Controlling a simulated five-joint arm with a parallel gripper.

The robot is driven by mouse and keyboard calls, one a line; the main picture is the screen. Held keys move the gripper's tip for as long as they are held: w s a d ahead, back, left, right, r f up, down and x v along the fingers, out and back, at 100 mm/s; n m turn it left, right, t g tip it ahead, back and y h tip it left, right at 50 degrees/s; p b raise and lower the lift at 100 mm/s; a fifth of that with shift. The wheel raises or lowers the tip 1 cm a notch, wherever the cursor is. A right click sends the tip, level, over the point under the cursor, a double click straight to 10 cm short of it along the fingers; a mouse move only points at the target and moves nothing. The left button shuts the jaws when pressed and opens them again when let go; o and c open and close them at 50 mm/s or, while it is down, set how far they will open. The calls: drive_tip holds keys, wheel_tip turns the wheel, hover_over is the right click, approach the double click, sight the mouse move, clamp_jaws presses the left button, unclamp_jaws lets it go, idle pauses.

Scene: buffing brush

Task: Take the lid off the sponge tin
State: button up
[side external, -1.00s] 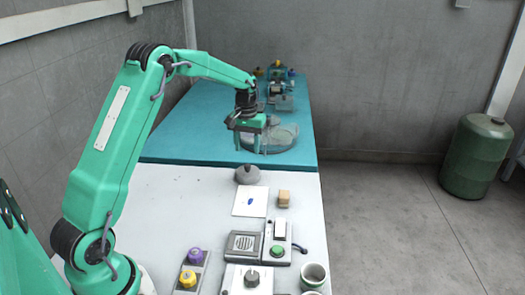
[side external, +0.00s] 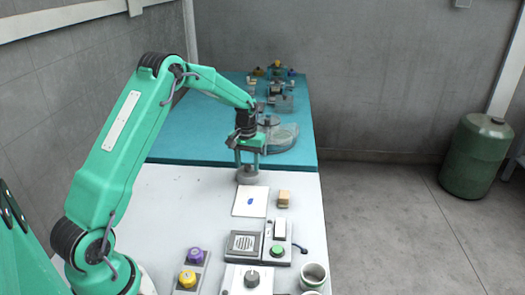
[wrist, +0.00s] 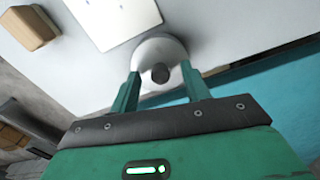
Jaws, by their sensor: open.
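The sponge tin appears to be the low, round grey object (side external: 247,180) near the back edge of the white table. In the wrist view it (wrist: 152,50) shows a pale round top with a dark knob (wrist: 160,73). I cannot see where its lid meets the body. My gripper (side external: 249,168) is open and points down over it. In the wrist view my gripper's two green fingertips (wrist: 160,69) stand on either side of the knob, with gaps visible. I cannot tell how far the fingertips reach down.
A white sheet with a blue mark (side external: 249,202) and a wooden block (side external: 284,198) lie just in front. A clear round dish (side external: 280,137) stands on the teal surface (side external: 190,145) behind. Several switches and knobs (side external: 277,250) fill the front right.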

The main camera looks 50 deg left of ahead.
sight(248, 166)
drive_tip(key=shift+f, duration=0.1)
idle(0.4)
clamp_jaws()
drive_tip(key=shift+r, duration=0.9)
wheel_tip(248, 166, up, 2)
drive_tip(key=shift+r, duration=0.2)
drive_tip(key=s+d+r, duration=0.2)
drive_tip(key=d+r, duration=0.5)
drive_tip(key=d, duration=0.4)
drive_tip(key=shift+d, duration=0.25)
